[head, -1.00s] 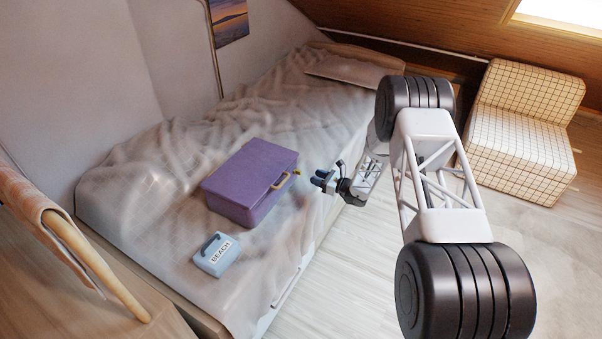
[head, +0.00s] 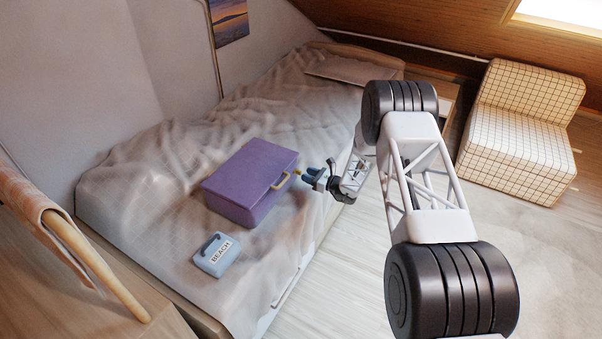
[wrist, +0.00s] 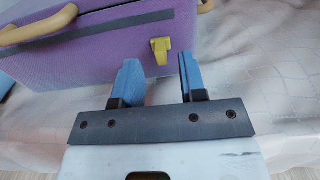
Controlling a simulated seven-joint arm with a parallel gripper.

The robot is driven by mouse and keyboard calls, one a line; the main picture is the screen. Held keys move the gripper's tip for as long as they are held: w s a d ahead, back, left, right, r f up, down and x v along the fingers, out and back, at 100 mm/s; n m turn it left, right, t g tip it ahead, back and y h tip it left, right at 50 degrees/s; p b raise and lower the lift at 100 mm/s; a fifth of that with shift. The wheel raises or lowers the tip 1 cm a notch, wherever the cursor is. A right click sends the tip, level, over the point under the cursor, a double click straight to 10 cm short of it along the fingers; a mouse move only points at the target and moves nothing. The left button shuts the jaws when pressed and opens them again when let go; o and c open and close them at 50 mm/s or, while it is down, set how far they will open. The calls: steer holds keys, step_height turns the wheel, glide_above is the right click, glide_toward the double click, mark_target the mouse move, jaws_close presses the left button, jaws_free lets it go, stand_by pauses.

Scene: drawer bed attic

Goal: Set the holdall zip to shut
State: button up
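The holdall is a purple box-shaped case (head: 245,180) lying on the bed, with a tan handle (head: 281,181) on its front. In the wrist view, the holdall (wrist: 90,62) fills the upper left, with a dark strip (wrist: 100,32) along it and the tan handle (wrist: 38,26) above. A yellow pull tab (wrist: 160,50) sits on its face near the right end, below the strip. My gripper (head: 307,174) is by the holdall's right end. In the wrist view my gripper's blue fingers (wrist: 158,66) are apart and empty, with the tab just beyond the gap between them.
A small blue-grey case marked BEACH (head: 218,255) lies on the bed (head: 150,190) in front of the holdall. A checked chair (head: 522,135) stands at the right. The bedding right of the holdall is clear.

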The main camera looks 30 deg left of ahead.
mark_target(298, 172)
steer(key=shift+a, duration=1.95)
steer(key=shift+c, duration=0.3)
jaws_close()
